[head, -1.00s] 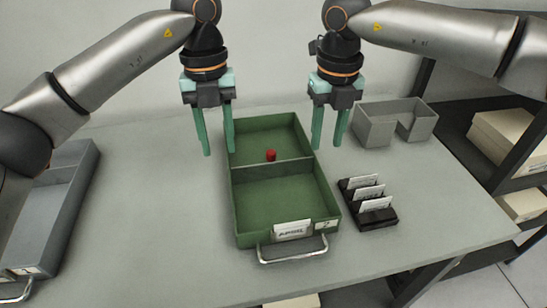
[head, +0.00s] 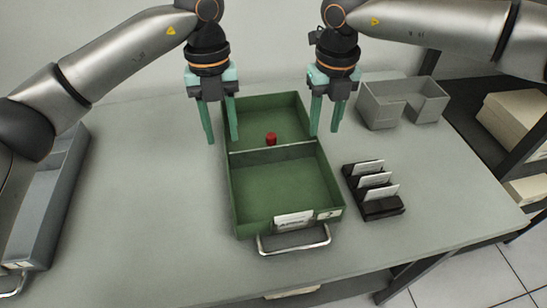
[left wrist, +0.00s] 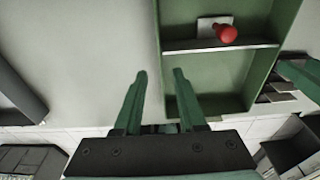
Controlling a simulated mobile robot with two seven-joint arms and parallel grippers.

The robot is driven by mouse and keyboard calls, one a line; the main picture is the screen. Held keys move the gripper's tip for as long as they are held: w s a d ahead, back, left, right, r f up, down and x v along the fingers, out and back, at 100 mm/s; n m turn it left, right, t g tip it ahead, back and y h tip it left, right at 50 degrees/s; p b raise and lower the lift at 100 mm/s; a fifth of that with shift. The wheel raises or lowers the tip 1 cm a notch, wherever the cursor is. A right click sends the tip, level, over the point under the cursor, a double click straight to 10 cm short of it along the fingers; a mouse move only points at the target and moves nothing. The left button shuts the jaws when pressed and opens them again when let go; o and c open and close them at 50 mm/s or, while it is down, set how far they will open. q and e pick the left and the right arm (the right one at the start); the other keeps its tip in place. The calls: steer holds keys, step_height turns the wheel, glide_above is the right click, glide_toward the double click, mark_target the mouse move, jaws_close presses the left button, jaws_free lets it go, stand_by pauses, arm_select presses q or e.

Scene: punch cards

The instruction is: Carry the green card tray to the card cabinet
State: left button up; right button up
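The green card tray (head: 283,188) lies on the table in the middle of the head view. A divider splits it into two compartments, and a label and a metal handle (head: 294,240) are on its near end. A red knob (head: 271,139) stands at the divider; it also shows in the left wrist view (left wrist: 226,33). The card cabinet is not clearly identifiable.
A black rack (head: 381,208) with several white cards stands close to the tray's right side. A grey open box (head: 378,103) is at the back right. A grey tray (head: 42,210) is at the far left. Shelves with boxes (head: 515,122) stand at the right. The table between the trays is clear.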

mark_target(227, 158)
arm_select(q)
steer(key=f, duration=0.5)
steer(key=s+f, duration=0.1)
steer(key=f, duration=0.2)
steer(key=shift+d, duration=0.1)
arm_select(e)
step_height(227, 158, down, 8)
arm_select(q)
steer(key=shift+c, duration=0.3)
arm_select(e)
steer(key=shift+c, duration=0.3)
arm_select(q)
jaws_close()
arm_select(e)
jaws_close()
arm_select(q)
steer(key=shift+w, duration=0.1)
steer(key=shift+r, duration=0.15)
arm_select(e)
steer(key=shift+w+r, duration=0.1)
steer(key=shift+r, duration=0.05)
